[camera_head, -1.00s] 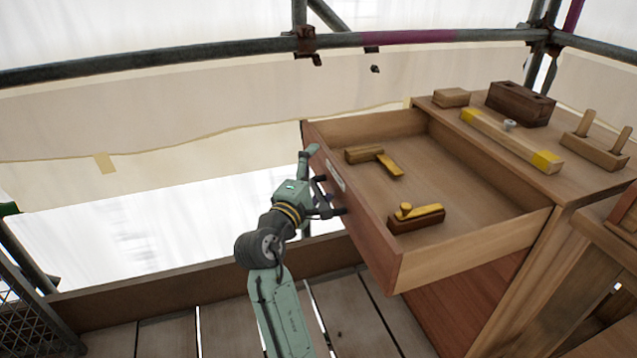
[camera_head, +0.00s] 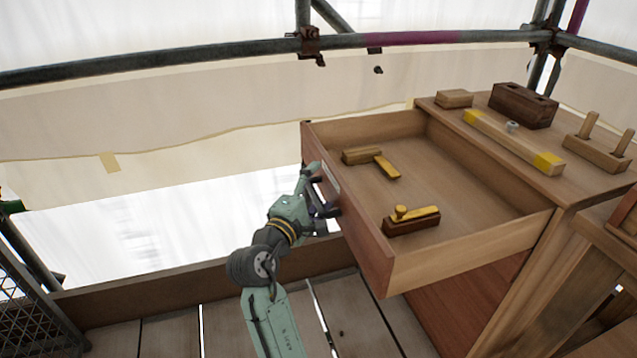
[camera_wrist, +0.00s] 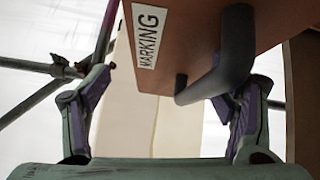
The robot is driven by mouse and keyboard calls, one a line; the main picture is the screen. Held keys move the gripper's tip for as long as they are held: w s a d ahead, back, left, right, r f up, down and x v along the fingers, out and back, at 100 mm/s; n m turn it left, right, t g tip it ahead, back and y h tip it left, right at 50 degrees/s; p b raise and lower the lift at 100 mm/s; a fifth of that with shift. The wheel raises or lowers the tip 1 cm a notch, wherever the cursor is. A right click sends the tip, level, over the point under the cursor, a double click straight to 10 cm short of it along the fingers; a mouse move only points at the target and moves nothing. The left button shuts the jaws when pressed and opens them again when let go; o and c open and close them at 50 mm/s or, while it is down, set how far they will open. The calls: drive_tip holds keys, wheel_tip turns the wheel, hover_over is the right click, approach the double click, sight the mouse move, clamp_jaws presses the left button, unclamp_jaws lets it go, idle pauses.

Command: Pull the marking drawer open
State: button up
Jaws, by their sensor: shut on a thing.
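The marking drawer (camera_head: 390,262) stands well out of the wooden cabinet, with its inside in view. Its label reads MARKING in the wrist view (camera_wrist: 148,36). The dark bar handle (camera_wrist: 221,70) is on the drawer front, and in the wrist view it lies between my finger pads, close to the right one. My gripper (camera_head: 322,195) is at the drawer front and shut on the handle. In the head view my gripper hides most of the handle.
A marking gauge or square (camera_head: 372,160) and a small plane-like tool (camera_head: 411,220) lie in the drawer. Blocks and a yellow-ended level (camera_head: 512,140) are on the cabinet top (camera_head: 480,104). Scaffold tubes (camera_head: 200,60) and a low toe board (camera_head: 200,290) bound the plank floor.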

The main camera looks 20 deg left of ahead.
drive_tip(key=shift+o, duration=0.3)
drive_tip(key=s+r, duration=0.1)
drive_tip(key=s+a+r, duration=0.1)
drive_tip(key=s, duration=0.1)
drive_tip(key=shift+r+t, duration=0.1)
drive_tip(key=shift+t, duration=0.2)
drive_tip(key=shift+s+a+f, duration=0.1)
drive_tip(key=shift+s+a, duration=0.05)
drive_tip(key=shift+s, duration=0.4)
drive_tip(key=shift+s+a+f, duration=0.1)
drive_tip(key=shift+s+a, duration=0.05)
drive_tip(key=shift+s, duration=0.4)
drive_tip(key=shift+c, duration=0.8)
drive_tip(key=shift+s+a+r, duration=0.1)
drive_tip(key=shift+s+r, duration=0.15)
drive_tip(key=shift+s, duration=0.65)
drive_tip(key=c, duration=0.4)
drive_tip(key=shift+s+f, duration=0.35)
drive_tip(key=shift+s, duration=0.2)
drive_tip(key=shift+s+f, duration=0.3)
drive_tip(key=shift+s, duration=0.25)
